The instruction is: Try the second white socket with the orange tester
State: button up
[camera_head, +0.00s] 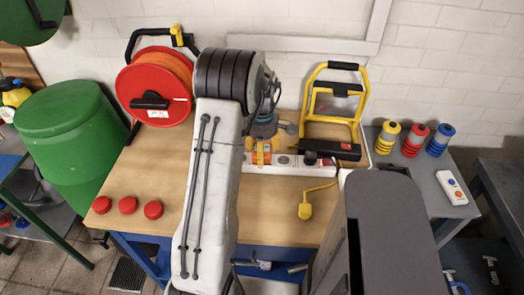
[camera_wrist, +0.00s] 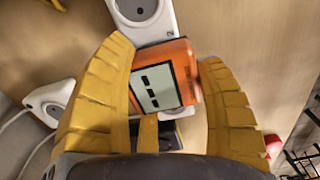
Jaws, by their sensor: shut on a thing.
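The orange tester (camera_wrist: 158,82), with a small display and dark marks, is between the yellow fingers of my gripper (camera_wrist: 172,90) in the wrist view. My gripper (camera_head: 262,146) is shut on it. In the head view it is over the left part of a white socket strip (camera_head: 257,169) on the workbench. One round white socket (camera_wrist: 138,10) shows just beyond the tester in the wrist view. Another white socket piece (camera_wrist: 50,103) shows at the left. The tester hides what lies under it; I cannot tell whether its prongs are in a socket.
The wooden bench (camera_head: 270,205) holds a red cable reel (camera_head: 155,88), a yellow stand (camera_head: 357,105), several red caps and a yellow plug (camera_head: 305,210) on its cable. Coloured spools (camera_head: 412,140) and a white remote-like box (camera_head: 453,187) stand at the right. Bare wood lies in front of the strip.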

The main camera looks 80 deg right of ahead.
jog(key=shift+f+b, duration=0.35)
jog(key=shift+f, duration=0.15)
jog(key=o, duration=1.3)
jog(key=shift+r, duration=0.15)
notch_tip(320, 180, up, 12)
jog(key=shift+f, duration=0.1)
dwell(0.5)
